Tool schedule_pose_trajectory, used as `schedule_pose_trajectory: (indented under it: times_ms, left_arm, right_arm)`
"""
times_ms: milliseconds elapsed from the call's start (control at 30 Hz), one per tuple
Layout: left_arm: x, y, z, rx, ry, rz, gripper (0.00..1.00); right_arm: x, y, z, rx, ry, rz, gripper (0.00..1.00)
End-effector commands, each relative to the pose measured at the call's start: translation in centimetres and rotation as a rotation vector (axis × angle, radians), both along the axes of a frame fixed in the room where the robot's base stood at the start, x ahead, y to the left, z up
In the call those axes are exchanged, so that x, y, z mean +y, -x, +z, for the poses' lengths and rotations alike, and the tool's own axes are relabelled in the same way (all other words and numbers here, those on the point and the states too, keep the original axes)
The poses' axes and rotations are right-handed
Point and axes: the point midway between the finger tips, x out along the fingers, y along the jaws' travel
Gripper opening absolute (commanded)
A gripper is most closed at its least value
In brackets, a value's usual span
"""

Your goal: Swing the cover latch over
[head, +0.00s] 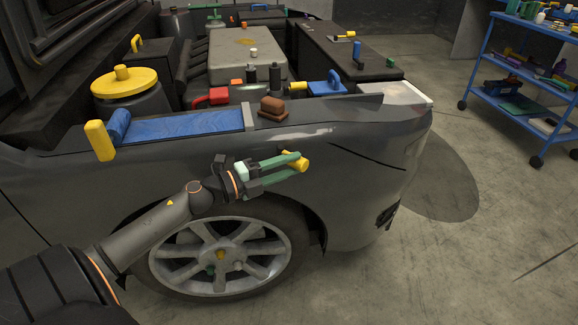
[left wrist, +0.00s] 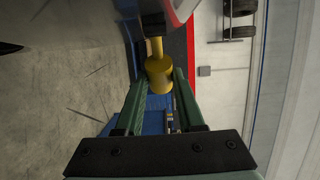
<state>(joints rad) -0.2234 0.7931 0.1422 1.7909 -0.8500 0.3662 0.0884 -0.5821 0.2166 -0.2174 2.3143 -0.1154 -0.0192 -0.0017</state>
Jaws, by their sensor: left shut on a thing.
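My left gripper (head: 300,162) is in front of the dark car fender, above the front wheel. Its green fingers are shut on a yellow knob (head: 303,161). In the left wrist view the yellow knob (left wrist: 159,72) is a short cylinder with a thinner stem, between the fingertips of the left gripper (left wrist: 160,80). The stem's far end passes beside a dark part at the top, and I cannot tell what it joins. I cannot tell for sure which part is the cover latch. My right gripper is not in view.
On the fender lie a blue pad (head: 185,124) with a yellow block (head: 99,140) at its left end and a brown block (head: 273,108). The engine bay behind holds a yellow-capped reservoir (head: 124,82). A blue cart (head: 520,80) stands at right; the floor between is clear.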

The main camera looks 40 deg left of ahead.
Motion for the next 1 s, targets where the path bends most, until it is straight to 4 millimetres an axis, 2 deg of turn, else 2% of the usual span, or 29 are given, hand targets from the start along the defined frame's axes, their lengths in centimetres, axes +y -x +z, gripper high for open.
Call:
schedule_pose_trajectory:
  times_ms: [267,300,567,867,1000]
  left_arm:
    - [0.0,0.0,0.0,0.001,-0.001,-0.001,0.00]
    - [0.0,0.0,0.0,0.001,-0.001,-0.001,0.40]
    - [0.0,0.0,0.0,0.000,-0.001,0.000,0.68]
    - [0.1,0.1,0.0,0.000,0.000,0.001,0.68]
    - [0.5,1.1,-0.1,0.003,0.003,0.002,0.68]
  right_arm:
    - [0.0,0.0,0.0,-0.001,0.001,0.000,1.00]
    - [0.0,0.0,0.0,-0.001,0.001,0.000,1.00]
    - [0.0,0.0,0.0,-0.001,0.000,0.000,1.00]
    - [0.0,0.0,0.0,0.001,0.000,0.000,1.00]
    - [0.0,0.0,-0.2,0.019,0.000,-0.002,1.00]
